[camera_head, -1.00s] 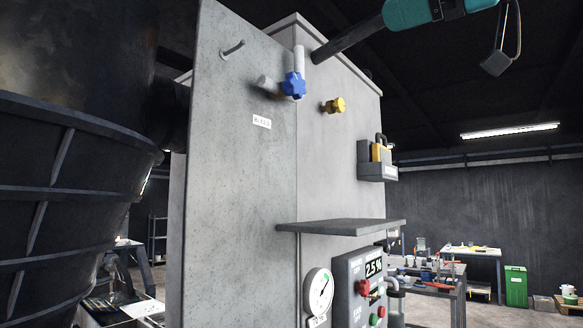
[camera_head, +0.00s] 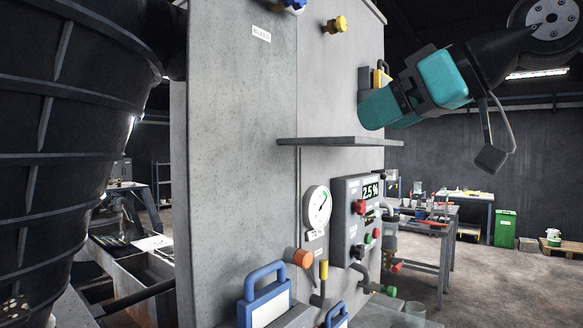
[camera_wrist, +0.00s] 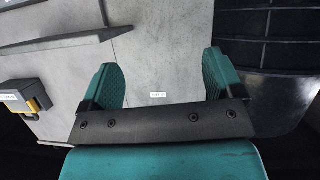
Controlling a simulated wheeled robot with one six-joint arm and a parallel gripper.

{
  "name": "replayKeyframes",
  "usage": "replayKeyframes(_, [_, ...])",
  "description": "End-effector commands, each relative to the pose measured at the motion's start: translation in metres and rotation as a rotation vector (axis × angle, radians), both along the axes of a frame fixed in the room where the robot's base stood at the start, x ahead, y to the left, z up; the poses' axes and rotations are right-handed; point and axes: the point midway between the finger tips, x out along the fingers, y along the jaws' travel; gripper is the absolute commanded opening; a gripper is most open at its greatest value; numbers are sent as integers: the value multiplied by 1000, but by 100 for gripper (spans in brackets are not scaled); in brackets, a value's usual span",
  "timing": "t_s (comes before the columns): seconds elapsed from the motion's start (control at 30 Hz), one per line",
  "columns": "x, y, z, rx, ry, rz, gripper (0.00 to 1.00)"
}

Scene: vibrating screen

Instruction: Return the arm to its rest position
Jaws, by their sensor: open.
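My gripper (camera_head: 376,108) is teal and shows at the upper right of the head view, in front of the grey cabinet's right side, with its fingers toward the left. The black arm link behind it reaches to the upper right corner. In the wrist view my gripper (camera_wrist: 160,72) has its two teal fingers wide apart with nothing between them. Beyond the gap is the grey panel (camera_wrist: 150,55) with a small white label (camera_wrist: 158,95). The rest of the arm is out of view.
A shelf (camera_head: 340,141) juts from the cabinet (camera_head: 235,170), below and left of my gripper. A padlock box (camera_head: 366,82) is partly hidden behind the gripper. A gauge (camera_head: 317,208) and control box (camera_head: 352,232) sit lower. Open floor (camera_head: 500,275) lies right.

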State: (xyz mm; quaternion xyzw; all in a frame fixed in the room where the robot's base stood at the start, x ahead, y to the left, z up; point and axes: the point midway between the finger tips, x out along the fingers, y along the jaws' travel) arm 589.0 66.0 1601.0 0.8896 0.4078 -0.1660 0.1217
Motion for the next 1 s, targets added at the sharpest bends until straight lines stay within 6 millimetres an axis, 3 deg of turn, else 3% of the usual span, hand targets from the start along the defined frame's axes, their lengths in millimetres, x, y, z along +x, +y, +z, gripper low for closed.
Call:
replayKeyframes(0.03, [-8,6,-49,-13,100,-5,86])
replayKeyframes(0.17, [-35,12,-150,-77,338,-37,86])
replayKeyframes(0.3, [-83,9,-250,-178,576,-64,86])
replayKeyframes(0.4, [-121,2,-308,-257,717,-80,86])
replayKeyframes(0.5, [-154,-7,-349,-327,822,-92,86])
replayKeyframes(0.6, [-177,-15,-372,-375,887,-100,86])
replayKeyframes(0.7, [-188,-20,-383,-400,919,-105,86])
replayKeyframes(1.0, [-190,-21,-384,-405,925,-106,86])
